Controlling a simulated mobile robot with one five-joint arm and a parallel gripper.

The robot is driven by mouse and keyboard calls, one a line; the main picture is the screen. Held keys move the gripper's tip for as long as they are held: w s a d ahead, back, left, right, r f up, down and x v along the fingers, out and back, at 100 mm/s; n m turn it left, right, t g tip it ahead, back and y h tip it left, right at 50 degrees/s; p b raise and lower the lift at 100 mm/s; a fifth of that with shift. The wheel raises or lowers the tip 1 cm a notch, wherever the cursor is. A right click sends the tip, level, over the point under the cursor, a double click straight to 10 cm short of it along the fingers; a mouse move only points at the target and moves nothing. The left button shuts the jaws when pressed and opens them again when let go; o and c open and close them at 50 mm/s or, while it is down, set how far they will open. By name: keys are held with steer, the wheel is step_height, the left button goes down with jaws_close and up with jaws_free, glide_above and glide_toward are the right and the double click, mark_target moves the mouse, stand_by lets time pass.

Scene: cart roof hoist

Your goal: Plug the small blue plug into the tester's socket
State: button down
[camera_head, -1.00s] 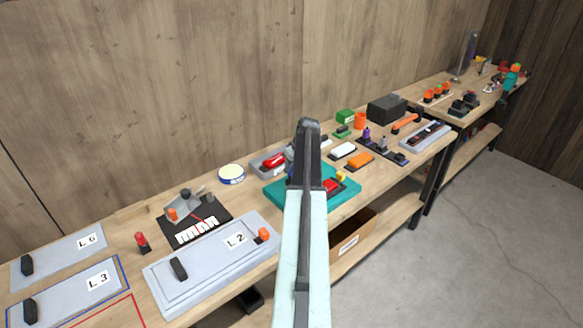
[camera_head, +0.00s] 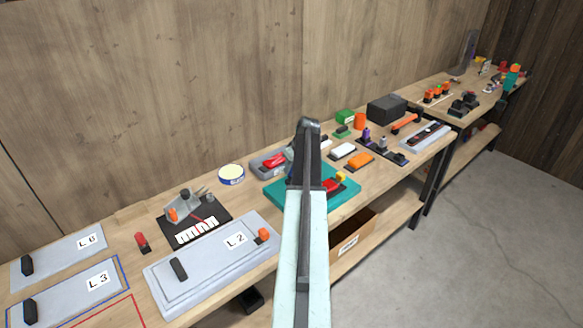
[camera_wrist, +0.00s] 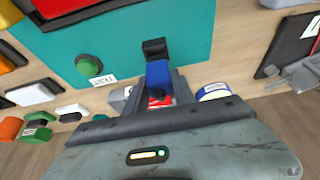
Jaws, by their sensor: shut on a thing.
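My gripper (camera_wrist: 158,92) is shut on the small blue plug (camera_wrist: 158,74), which sits between the fingers in the wrist view. A small black block (camera_wrist: 154,47) shows just beyond the plug, over the teal board (camera_wrist: 185,25); I cannot tell whether it is part of the plug or a separate socket, or whether they touch. The teal board also shows in the head view (camera_head: 278,197), partly behind my arm. In the head view my arm hides the fingertips and the plug. I cannot make out the tester's socket for certain.
A green round button (camera_wrist: 88,66) is on the teal board. A grey tray with a red thing (camera_head: 275,160) and a round tin (camera_head: 231,174) stand left of my arm. A dark board (camera_head: 187,212) lies further left. White and orange blocks (camera_head: 360,160) lie right.

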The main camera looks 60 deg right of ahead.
steer(key=shift+f, duration=0.1)
stand_by(0.3)
steer(key=shift+f+b, duration=0.35)
steer(key=shift+b, duration=0.1)
steer(key=shift+f+b, duration=1.25)
steer(key=c, duration=1)
jaws_free()
steer(key=shift+r, duration=0.1)
steer(key=shift+o, duration=0.2)
steer(key=p+v, duration=0.7)
steer(key=shift+r, duration=0.4)
steer(key=shift+s, duration=0.15)
